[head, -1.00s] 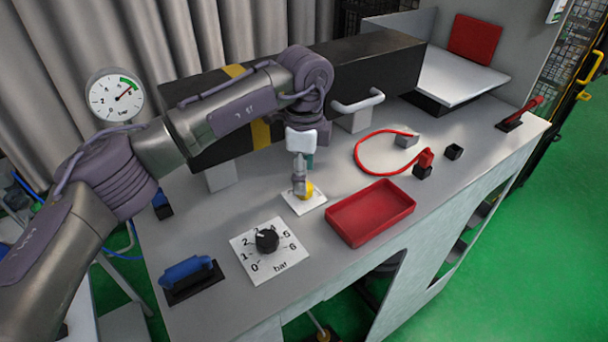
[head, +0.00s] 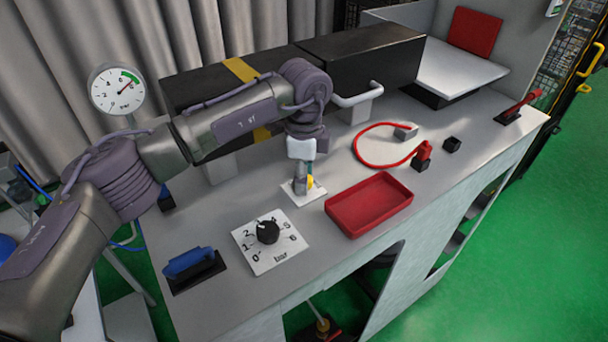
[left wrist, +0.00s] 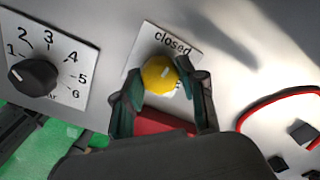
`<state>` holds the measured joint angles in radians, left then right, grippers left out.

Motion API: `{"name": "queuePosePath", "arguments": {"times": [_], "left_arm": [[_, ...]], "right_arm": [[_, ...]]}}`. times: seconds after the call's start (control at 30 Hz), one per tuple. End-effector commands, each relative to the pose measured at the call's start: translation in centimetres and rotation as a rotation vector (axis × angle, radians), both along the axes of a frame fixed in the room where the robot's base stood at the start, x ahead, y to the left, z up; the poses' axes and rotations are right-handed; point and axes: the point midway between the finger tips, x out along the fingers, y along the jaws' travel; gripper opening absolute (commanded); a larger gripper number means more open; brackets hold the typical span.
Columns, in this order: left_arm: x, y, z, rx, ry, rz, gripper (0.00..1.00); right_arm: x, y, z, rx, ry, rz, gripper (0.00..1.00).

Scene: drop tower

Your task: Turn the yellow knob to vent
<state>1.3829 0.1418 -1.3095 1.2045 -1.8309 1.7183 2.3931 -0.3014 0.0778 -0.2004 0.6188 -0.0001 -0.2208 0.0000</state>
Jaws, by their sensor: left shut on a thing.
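The yellow knob (left wrist: 160,74) sits on a small white plate (left wrist: 146,50) that reads "closed" at its top; the lower lettering is mostly hidden. A pale mark on the knob points up towards "closed". My left gripper (left wrist: 162,88) is around the knob, a finger at each side, shut on it. In the head view my left gripper (head: 303,180) comes down over the white plate (head: 318,191), and only a bit of the yellow knob (head: 310,182) shows. My right gripper is not in view.
A black dial (head: 268,231) with a bar scale is at the front left, near a blue handle (head: 190,263). A red tray (head: 369,205) lies close right of the knob. A red cable (head: 362,155) and a pressure gauge (head: 118,89) stand farther off.

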Motion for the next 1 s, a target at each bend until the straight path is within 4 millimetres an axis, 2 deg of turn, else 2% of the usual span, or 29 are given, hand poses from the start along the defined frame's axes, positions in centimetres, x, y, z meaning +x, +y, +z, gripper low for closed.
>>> {"name": "queuePosePath", "arguments": {"times": [0.37, 1.0], "left_arm": [[0.0, 0.0, -0.3, 0.0, -0.002, -0.099, 0.06], [0.0, 0.0, -0.3, 0.001, -0.002, -0.669, 0.06]], "right_arm": [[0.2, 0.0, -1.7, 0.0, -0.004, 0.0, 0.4], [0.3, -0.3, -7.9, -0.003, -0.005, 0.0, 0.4]]}}
